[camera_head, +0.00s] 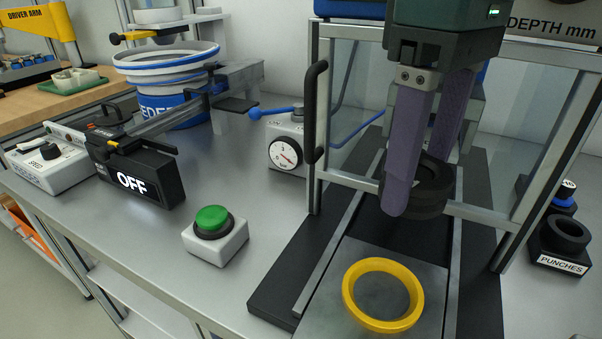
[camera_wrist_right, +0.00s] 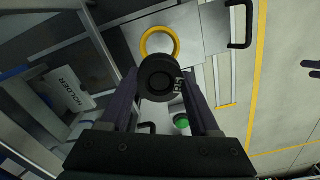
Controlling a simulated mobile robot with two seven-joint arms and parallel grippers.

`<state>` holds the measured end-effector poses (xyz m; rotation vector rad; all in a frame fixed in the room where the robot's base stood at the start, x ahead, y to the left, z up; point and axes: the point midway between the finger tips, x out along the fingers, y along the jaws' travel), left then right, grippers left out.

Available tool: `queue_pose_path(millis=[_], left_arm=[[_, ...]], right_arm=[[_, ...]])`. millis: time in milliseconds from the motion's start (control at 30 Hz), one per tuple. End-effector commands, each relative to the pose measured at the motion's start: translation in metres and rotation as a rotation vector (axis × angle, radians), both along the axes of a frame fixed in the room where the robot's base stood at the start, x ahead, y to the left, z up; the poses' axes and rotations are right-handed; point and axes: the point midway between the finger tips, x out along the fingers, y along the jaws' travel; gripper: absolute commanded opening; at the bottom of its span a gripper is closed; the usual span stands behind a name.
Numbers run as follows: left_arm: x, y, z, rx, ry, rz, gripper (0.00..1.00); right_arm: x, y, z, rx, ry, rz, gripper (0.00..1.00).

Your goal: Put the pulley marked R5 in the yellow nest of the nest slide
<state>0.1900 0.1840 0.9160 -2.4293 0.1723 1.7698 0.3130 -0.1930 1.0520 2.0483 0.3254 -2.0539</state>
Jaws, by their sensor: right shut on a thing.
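The black pulley (camera_head: 432,190) is held between the purple fingers of my right gripper (camera_head: 428,185), above and behind the yellow nest. In the right wrist view the pulley (camera_wrist_right: 158,80) sits between the fingertips, with a white marking on its side that looks like R5. The yellow nest (camera_head: 349,300) is a ring on the grey plate of the nest slide (camera_head: 330,272), and its inside is empty. The yellow nest (camera_wrist_right: 146,37) also shows in the right wrist view, just beyond the pulley. My left gripper is not in view.
A framed guard with a black handle (camera_head: 314,110) stands around the press area. A green button (camera_head: 212,220) on a white box, a black OFF display (camera_head: 140,178) and a gauge box (camera_head: 285,152) stand to the left. A PUNCHES holder (camera_head: 560,250) stands at the right.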

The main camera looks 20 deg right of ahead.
Motion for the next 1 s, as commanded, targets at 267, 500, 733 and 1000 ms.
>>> queue_pose_path(millis=[267,500,733,1000], left_arm=[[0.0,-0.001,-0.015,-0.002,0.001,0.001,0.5],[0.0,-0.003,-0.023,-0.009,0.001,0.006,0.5],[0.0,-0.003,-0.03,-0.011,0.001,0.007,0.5],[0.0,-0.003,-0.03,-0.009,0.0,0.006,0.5]], right_arm=[[0.0,-0.001,-0.06,-0.001,0.001,-0.001,0.0],[-0.001,-0.001,-0.09,-0.002,0.003,-0.001,0.0],[0.0,0.0,-0.121,-0.001,0.0,0.0,0.0],[0.0,0.0,-0.122,-0.001,-0.001,0.0,0.0]])
